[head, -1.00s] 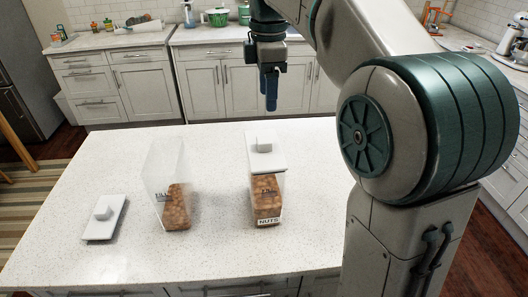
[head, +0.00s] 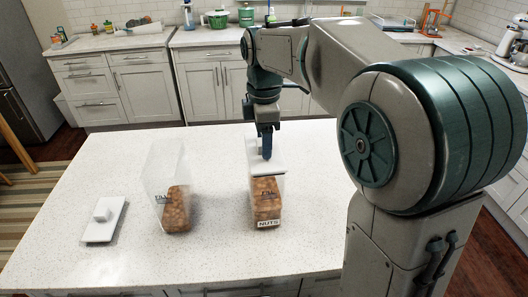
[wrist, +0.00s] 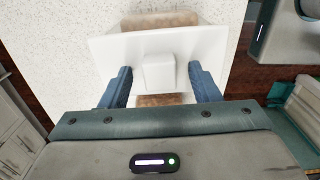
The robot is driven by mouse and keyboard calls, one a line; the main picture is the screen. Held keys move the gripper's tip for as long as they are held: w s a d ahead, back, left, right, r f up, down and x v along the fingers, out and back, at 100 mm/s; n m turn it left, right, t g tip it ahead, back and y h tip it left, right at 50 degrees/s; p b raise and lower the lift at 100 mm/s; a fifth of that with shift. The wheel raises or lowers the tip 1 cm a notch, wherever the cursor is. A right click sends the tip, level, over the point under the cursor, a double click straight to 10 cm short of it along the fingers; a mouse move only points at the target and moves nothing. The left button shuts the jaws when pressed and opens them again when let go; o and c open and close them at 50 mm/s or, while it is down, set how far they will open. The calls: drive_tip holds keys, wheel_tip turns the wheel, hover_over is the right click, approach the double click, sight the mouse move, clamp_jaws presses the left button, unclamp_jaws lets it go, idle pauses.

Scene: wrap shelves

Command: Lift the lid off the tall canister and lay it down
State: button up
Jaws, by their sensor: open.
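The tall canister (head: 266,203) is clear, filled with brown nuts and labelled NUTS, and stands upright on the white island. Its white lid (head: 279,169) sits on top; the square knob is mostly hidden behind my gripper in the head view. My gripper (head: 266,157) points down at the lid. In the wrist view the blue fingers (wrist: 162,85) are open, one on each side of the lid's knob (wrist: 158,72), with gaps between. The lid's plate (wrist: 205,45) shows around the knob, with nuts visible past its edges.
A second clear canister (head: 167,185), open and partly filled with nuts, stands left of the first. Another white lid (head: 98,232) with a knob lies flat on the island's left. The island top (head: 205,258) is bare in front and between them.

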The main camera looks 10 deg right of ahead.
drive_tip(key=c, duration=1.1)
drive_tip(key=shift+r, duration=0.1)
drive_tip(key=shift+r, duration=0.6)
wheel_tip(320, 180, up, 3)
drive_tip(key=shift+f, duration=0.1)
drive_tip(key=s+d+r+p, duration=0.1)
drive_tip(key=s+d+r, duration=0.6)
drive_tip(key=r, duration=0.3)
drive_tip(key=shift+s+d+r+p, duration=0.2)
drive_tip(key=shift+s+d+p, duration=0.2)
drive_tip(key=shift+d, duration=0.4)
